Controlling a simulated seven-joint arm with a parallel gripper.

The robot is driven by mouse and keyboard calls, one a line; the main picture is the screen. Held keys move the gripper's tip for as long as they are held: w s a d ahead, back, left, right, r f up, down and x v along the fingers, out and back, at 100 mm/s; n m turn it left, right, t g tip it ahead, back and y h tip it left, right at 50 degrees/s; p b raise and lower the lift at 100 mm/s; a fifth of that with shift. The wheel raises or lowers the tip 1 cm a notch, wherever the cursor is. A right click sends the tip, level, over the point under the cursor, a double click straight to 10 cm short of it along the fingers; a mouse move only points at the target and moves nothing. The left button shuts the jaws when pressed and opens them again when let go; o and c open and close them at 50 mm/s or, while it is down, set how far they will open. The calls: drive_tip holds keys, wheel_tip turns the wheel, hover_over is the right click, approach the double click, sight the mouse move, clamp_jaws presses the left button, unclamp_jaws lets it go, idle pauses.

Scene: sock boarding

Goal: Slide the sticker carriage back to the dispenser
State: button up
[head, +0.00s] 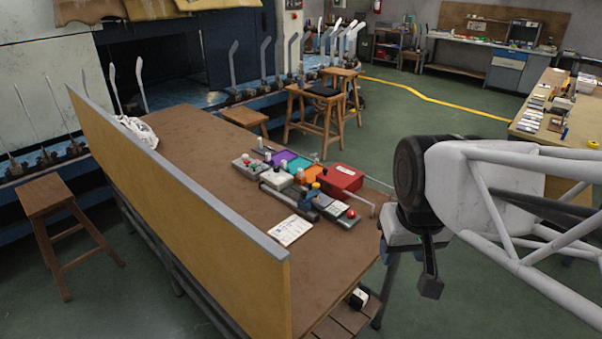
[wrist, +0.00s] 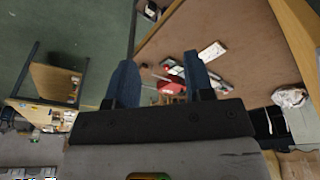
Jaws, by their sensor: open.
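My gripper (wrist: 158,68) is open and empty in the wrist view, its two blue fingers apart. In the head view my gripper (head: 430,280) hangs dark and partly hidden beyond the right edge of the brown table (head: 200,160), clear of the things on it. A cluster of small devices sits on the table. At this size I cannot tell which parts are the sticker carriage and the dispenser.
Coloured trays (head: 281,160) lie behind the devices and a white paper card (head: 290,231) in front. A tall yellow board (head: 190,215) walls the table's left side. A white crumpled bundle (head: 137,130) lies at the far left. The table's near middle is bare.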

drive_tip(key=w+a+r+n, duration=0.1)
drive_tip(key=w+a+n, duration=0.1)
drive_tip(key=w, duration=1.2)
drive_tip(key=n+g, duration=0.2)
drive_tip(key=n, duration=0.4)
hover_over(304, 192)
drive_tip(key=f, duration=1.6)
drive_tip(key=shift+s+d+f, duration=0.2)
drive_tip(key=shift+s+f, duration=0.05)
drive_tip(key=shift+f, duration=0.05)
drive_tip(key=shift+w+a+f+n, duration=0.2)
drive_tip(key=shift+w+f+n, duration=0.1)
drive_tip(key=shift+w+f, duration=0.1)
drive_tip(key=shift+f, duration=0.15)
drive_tip(key=shift+f, duration=3.75)
drive_tip(key=shift+c, duration=0.3)
